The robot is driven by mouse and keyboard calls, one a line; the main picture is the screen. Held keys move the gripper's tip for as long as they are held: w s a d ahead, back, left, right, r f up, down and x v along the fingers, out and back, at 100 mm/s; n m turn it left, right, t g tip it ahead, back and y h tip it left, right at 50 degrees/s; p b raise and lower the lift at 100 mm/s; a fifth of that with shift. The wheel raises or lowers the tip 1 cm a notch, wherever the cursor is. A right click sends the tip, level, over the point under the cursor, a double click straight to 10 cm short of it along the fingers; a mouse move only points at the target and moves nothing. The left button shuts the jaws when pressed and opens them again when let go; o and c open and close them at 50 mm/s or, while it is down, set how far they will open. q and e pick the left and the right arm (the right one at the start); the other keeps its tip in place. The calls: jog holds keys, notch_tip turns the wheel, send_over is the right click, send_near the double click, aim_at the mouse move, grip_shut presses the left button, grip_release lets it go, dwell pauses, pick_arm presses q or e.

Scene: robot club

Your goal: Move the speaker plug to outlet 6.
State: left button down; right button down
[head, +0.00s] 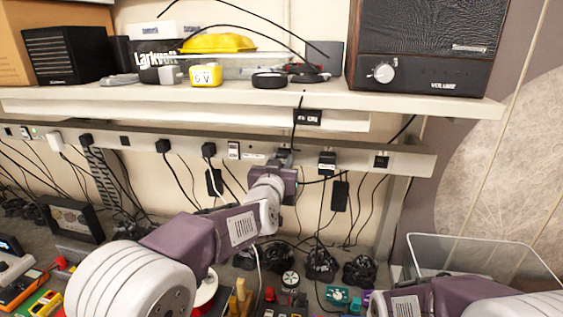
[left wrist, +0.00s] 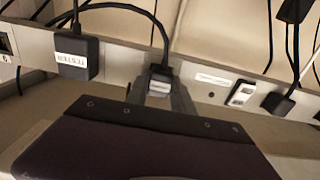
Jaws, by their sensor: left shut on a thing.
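My left gripper (head: 284,158) is at the wall power strip (head: 410,160), shut on a small black plug with a grey label (left wrist: 160,82). The plug is at the strip's face; I cannot tell whether it is seated. Its label is too small to read. A black cable loops from it. An empty outlet (head: 381,161) is at the strip's right end; it also shows at the left edge of the left wrist view (left wrist: 5,45), with a mark that looks like 6. A bigger labelled black plug (head: 327,163) sits between. My right gripper is out of view.
More plugs (head: 208,149) and a white switch (head: 234,150) line the strip to the left. Cables hang below. The shelf (head: 440,103) above holds a large black speaker (head: 425,45). A clear bin (head: 480,245) and loose parts lie below.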

pick_arm(q)
jog(key=shift+w, duration=0.25)
dwell(1.0)
jog(key=c, duration=1)
grip_release()
jog(key=shift+w, duration=0.1)
jog(key=shift+c, duration=0.2)
jog(key=shift+w+d, duration=0.1)
